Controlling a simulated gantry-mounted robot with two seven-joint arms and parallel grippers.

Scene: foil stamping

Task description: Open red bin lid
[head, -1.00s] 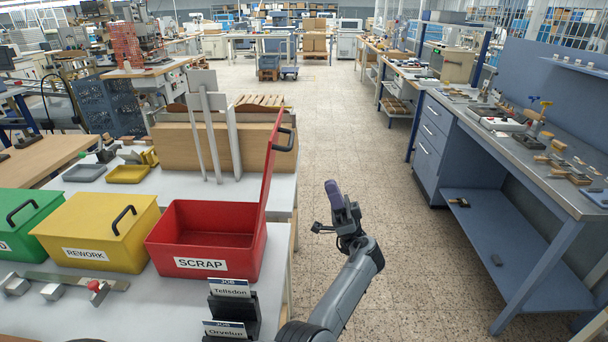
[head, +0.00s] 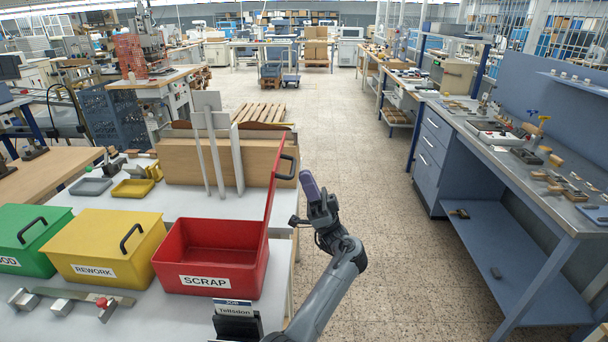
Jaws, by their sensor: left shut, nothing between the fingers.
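The red bin (head: 178,255) labelled SCRAP stands on the white table, and its inside is visible and looks empty. Its red lid (head: 272,205) is swung up on the right side and stands nearly upright, leaning slightly right. A black handle (head: 287,168) is on the lid's outer right face near the top. My left gripper (head: 310,186) is shut and empty, just right of the lid handle, with a visible gap between them. The arm rises from the bottom over the aisle beside the table. My right gripper is not in view.
Left of the red bin stand a yellow REWORK bin (head: 125,238) and a green bin (head: 35,235), both with lids closed. A job-card holder (head: 237,322) is in front of the red bin. Boards (head: 180,160) stand behind. The aisle floor (head: 370,220) to the right is clear.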

